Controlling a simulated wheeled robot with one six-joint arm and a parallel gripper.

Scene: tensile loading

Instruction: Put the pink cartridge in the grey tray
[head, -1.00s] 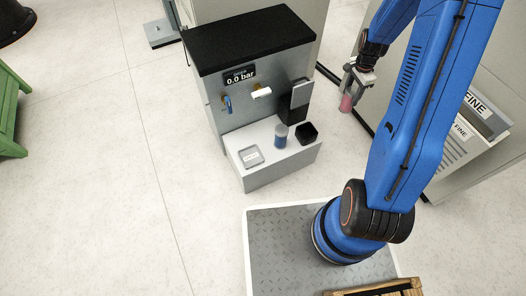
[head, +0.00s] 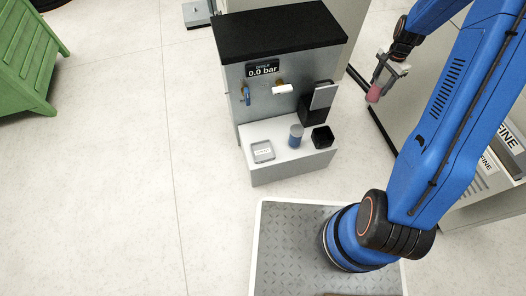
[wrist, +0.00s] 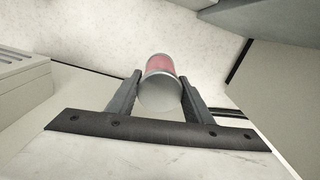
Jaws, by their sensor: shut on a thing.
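The pink cartridge (head: 374,92) is held in my gripper (head: 384,78), up in the air to the right of the grey machine. In the wrist view the pink cartridge (wrist: 160,66) sits between the two fingers of my gripper (wrist: 158,92), its pale end toward the camera. The fingers are shut on it. A small grey tray (head: 263,151) with a white label lies at the left of the machine's white ledge. My gripper is well to the right of the tray and above it.
A blue cartridge with a grey top (head: 296,136) and a black square holder (head: 322,137) stand on the white ledge (head: 290,170). The machine (head: 285,65) reads 0.0 bar. A pale cabinet marked FINE (head: 492,180) is at right. A green crate (head: 25,70) is at far left. The floor between is clear.

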